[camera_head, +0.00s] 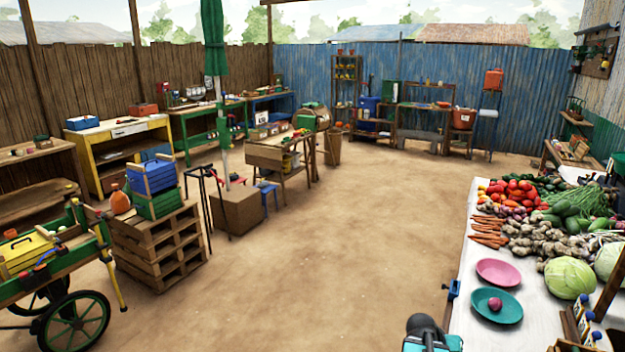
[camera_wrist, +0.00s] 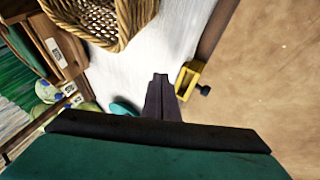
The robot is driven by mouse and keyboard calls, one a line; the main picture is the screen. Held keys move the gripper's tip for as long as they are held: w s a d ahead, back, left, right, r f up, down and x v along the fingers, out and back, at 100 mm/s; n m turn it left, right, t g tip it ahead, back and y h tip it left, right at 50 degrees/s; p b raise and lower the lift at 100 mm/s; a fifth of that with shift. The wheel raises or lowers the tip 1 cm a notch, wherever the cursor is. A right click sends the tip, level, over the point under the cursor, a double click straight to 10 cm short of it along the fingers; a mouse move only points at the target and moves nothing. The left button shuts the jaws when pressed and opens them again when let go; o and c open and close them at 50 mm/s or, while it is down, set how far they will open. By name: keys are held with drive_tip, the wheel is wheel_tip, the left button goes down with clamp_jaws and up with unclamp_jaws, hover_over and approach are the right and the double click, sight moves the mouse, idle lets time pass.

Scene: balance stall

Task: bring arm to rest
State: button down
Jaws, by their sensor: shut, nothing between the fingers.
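My gripper (camera_wrist: 161,82) shows in the wrist view with its dark fingers together and nothing between them. It is over or near the edge of the white stall table (camera_wrist: 150,60); its exact height I cannot tell. In the head view, part of my arm in dark grey and teal shows at the bottom edge, left of the white table (camera_head: 465,322). The fingers cannot be made out there.
A teal plate (camera_head: 513,311) with a reddish round vegetable (camera_head: 494,304) and a pink plate (camera_head: 500,271) lie on the table. Vegetables lie behind. A wicker basket (camera_wrist: 122,22) and yellow clamp (camera_wrist: 186,82) are near the fingers. Bare ground (camera_head: 340,240) lies left.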

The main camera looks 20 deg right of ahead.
drive_tip(key=w+a+f+n+y+b, duration=0.1)
drive_tip(key=a+f+n+y, duration=0.1)
drive_tip(key=a+f, duration=0.9)
drive_tip(key=w+a+f+n+y+b, duration=0.1)
drive_tip(key=w+a+f+n, duration=0.15)
drive_tip(key=a+f, duration=0.85)
drive_tip(key=s+a+f+n+g+y, duration=0.2)
drive_tip(key=s+a, duration=0.6)
drive_tip(key=a, duration=0.4)
drive_tip(key=s+a+f+n+g+y+b, duration=0.1)
drive_tip(key=s+a+f+n+g+y, duration=0.1)
drive_tip(key=s+a+f, duration=0.3)
drive_tip(key=s+a+g, duration=0.1)
drive_tip(key=s+a, duration=0.3)
drive_tip(key=a, duration=0.3)
drive_tip(key=shift+a, duration=0.25)
drive_tip(key=shift+s+f, duration=0.1)
drive_tip(key=shift+f, duration=0.05)
